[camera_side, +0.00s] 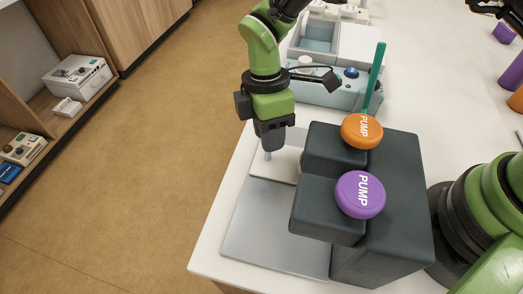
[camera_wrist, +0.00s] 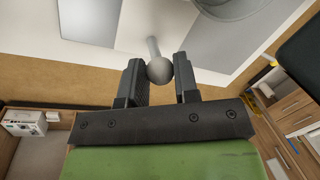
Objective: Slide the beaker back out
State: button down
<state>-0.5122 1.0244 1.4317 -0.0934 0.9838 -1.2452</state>
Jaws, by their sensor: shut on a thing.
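In the wrist view my gripper (camera_wrist: 160,75) is shut on a grey ball (camera_wrist: 159,70) with a short pale rod (camera_wrist: 153,47) running from it. In the side view my gripper (camera_side: 270,140) points down just left of the dark dispenser block (camera_side: 395,215), with the pale rod tip (camera_side: 267,156) showing below it. No beaker shows clearly in the side view. A grey rounded shape (camera_wrist: 228,8) is cut off at the top of the wrist view; I cannot tell if it is the beaker or joins the rod.
The block carries an orange pump button (camera_side: 361,131) and a purple one (camera_side: 360,195) on overhanging heads. A white plate (camera_side: 278,167) and a grey metal plate (camera_side: 262,228) lie below. A pale blue device (camera_side: 335,92) stands behind. The table's left edge is close to my gripper.

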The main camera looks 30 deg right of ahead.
jog(key=w+d, duration=0.4)
jog(key=shift+w+d, duration=0.1)
jog(key=shift+w, duration=0.1)
jog(key=c, duration=0.9)
grip_release()
jog(key=shift+o, duration=0.2)
jog(key=shift+s, duration=0.1)
notch_tip(320, 180, up, 10)
jog(key=w, duration=0.2)
jog(key=shift+d, duration=0.2)
